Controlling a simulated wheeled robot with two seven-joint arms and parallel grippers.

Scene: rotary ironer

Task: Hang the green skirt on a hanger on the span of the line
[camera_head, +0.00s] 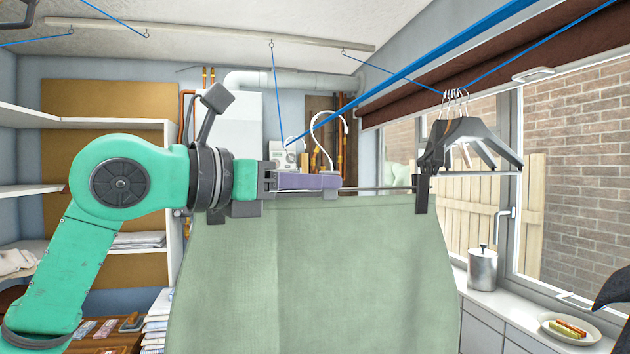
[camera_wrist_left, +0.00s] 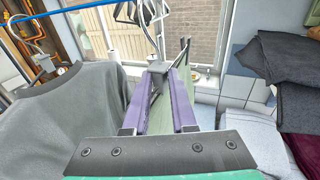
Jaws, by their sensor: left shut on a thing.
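The pale green skirt (camera_head: 320,275) hangs spread out from a clip hanger (camera_head: 375,190), with a dark clip (camera_head: 422,193) at its right end. My left gripper (camera_head: 318,181) has its purple fingers shut on the middle of the hanger, below its hook (camera_head: 344,130). The wrist view also shows the fingers (camera_wrist_left: 158,95) around the hanger, with the skirt edge-on (camera_wrist_left: 207,98). The blue line (camera_head: 420,70) crosses the hook in the head view; I cannot tell whether the hook rests on it. My right gripper is not seen.
Several dark hangers (camera_head: 470,135) hang bunched on a blue line at right, near the window. A metal canister (camera_head: 482,270) and a plate of food (camera_head: 568,328) stand on the sill counter. Shelves (camera_head: 80,120) are at left.

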